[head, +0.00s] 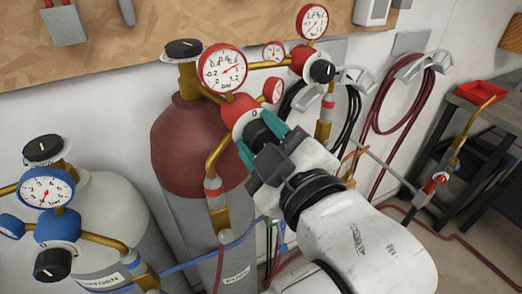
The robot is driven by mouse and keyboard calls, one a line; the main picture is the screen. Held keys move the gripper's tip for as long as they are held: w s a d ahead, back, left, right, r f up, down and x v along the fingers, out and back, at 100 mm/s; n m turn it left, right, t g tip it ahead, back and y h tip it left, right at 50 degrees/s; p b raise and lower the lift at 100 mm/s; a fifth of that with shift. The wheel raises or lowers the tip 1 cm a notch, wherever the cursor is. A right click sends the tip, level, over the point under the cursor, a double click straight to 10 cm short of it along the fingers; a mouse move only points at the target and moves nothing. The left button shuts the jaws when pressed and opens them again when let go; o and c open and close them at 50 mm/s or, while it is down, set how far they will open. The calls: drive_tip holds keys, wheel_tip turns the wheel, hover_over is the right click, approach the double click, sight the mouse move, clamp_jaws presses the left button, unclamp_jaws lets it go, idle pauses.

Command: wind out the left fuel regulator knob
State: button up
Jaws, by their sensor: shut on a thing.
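The left fuel regulator (233,107) is red, with a large white-faced gauge (223,68) above it and a smaller red-rimmed gauge beside it. It sits on the maroon-topped cylinder (178,150). Its black knob (258,132) faces towards me. My gripper (262,138) has its teal fingertips either side of the knob and is shut on it. The gripper hides much of the knob, so its marking cannot be read.
A second red regulator with a black knob (322,71) stands close at the upper right. A blue-gauged oxygen regulator (56,226) is at the lower left. Hoses (395,95) hang on the wall. A dark bench (480,125) with a red tray (482,92) stands right.

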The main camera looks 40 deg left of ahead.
drive_tip(key=n+b, duration=0.2)
drive_tip(key=n, duration=0.1)
drive_tip(key=n+b, duration=0.1)
drive_tip(key=b, duration=0.1)
drive_tip(key=shift+f+n, duration=0.25)
drive_tip(key=shift+n, duration=0.05)
drive_tip(key=n+b, duration=0.4)
drive_tip(key=shift+w+n, duration=0.1)
drive_tip(key=shift+n, duration=0.2)
drive_tip(key=n+b, duration=0.3)
drive_tip(key=shift+n, duration=0.3)
drive_tip(key=n+b, duration=0.3)
drive_tip(key=n, duration=0.1)
drive_tip(key=shift+r+n, duration=0.1)
drive_tip(key=shift+n, duration=0.2)
drive_tip(key=n+b, duration=0.2)
drive_tip(key=n, duration=0.2)
drive_tip(key=n+b, duration=0.1)
drive_tip(key=n, duration=0.3)
drive_tip(key=shift+r, duration=0.15)
drive_tip(key=n, duration=0.4)
drive_tip(key=shift+n, duration=0.3)
drive_tip(key=shift+r+n, duration=0.1)
drive_tip(key=shift+n, duration=1.8)
